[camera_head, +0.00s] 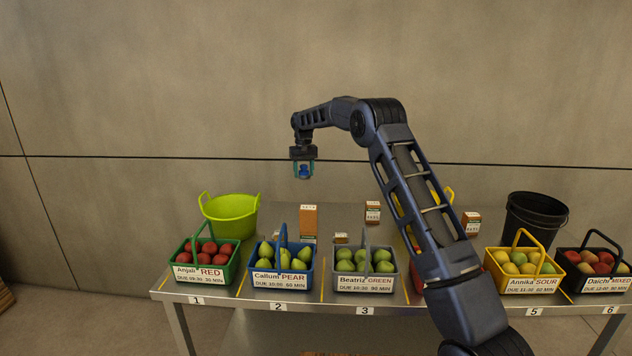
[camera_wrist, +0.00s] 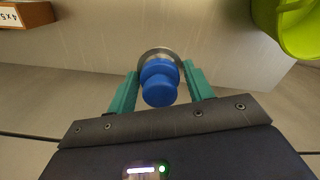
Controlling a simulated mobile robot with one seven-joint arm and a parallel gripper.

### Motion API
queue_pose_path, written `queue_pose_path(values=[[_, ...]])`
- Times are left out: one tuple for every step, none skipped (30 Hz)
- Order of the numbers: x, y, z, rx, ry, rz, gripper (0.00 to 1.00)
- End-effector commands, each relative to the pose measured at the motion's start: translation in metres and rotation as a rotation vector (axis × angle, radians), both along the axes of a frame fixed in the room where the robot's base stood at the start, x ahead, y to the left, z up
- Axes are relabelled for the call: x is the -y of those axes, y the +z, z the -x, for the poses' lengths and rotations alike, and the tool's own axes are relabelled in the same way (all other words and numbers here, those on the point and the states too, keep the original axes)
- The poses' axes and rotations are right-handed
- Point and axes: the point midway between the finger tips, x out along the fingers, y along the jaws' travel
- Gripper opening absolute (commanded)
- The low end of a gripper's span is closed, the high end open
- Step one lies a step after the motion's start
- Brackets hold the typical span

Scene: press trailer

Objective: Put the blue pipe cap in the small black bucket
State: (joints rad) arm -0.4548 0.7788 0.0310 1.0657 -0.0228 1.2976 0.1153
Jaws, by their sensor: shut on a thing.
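My gripper (camera_head: 304,174) is held up in the air above the back left part of the table, with its fingers pointing down. It is shut on the blue pipe cap (camera_head: 304,170). In the wrist view the blue cap (camera_wrist: 160,84) sits between the two teal fingertips (camera_wrist: 162,88), with a round grey metallic rim showing behind it. The small black bucket (camera_head: 535,216) stands at the back right of the table, upright, far to the right of my gripper. Its floor is hidden in shadow.
A lime green tub (camera_head: 230,216) stands at the back left. Labelled fruit baskets with raised handles line the table's front edge, including a blue one (camera_head: 283,279) and a yellow one (camera_head: 522,286). Small boxes (camera_head: 308,220) stand behind them. My arm hides part of the middle.

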Motion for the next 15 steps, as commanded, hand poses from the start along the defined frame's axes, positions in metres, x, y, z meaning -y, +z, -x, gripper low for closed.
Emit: queue_pose_path(values=[[0.000, 0.004, 0.000, 0.001, 0.000, 0.000, 0.26], [0.000, 0.005, 0.000, 0.001, 0.000, 0.000, 0.26], [0.000, 0.006, 0.000, 0.001, 0.000, 0.000, 0.26], [0.000, 0.007, 0.000, 0.001, 0.000, 0.000, 0.26], [0.000, 0.008, 0.000, 0.001, 0.000, 0.000, 0.26], [0.000, 0.008, 0.000, 0.001, 0.000, 0.000, 0.26], [0.000, 0.008, 0.000, 0.001, 0.000, 0.000, 0.26], [0.001, 0.008, 0.000, 0.001, -0.001, 0.000, 0.26], [0.002, 0.008, -0.001, 0.001, -0.002, 0.000, 0.26], [0.004, 0.008, -0.002, 0.001, -0.003, 0.000, 0.26], [0.007, 0.008, -0.003, 0.001, -0.006, 0.000, 0.26], [0.013, 0.008, -0.005, 0.001, -0.011, 0.000, 0.26], [0.019, 0.008, -0.008, 0.001, -0.016, 0.000, 0.26], [0.027, 0.009, -0.011, 0.001, -0.022, 0.000, 0.26], [0.037, 0.009, -0.015, 0.001, -0.030, 0.000, 0.26]])
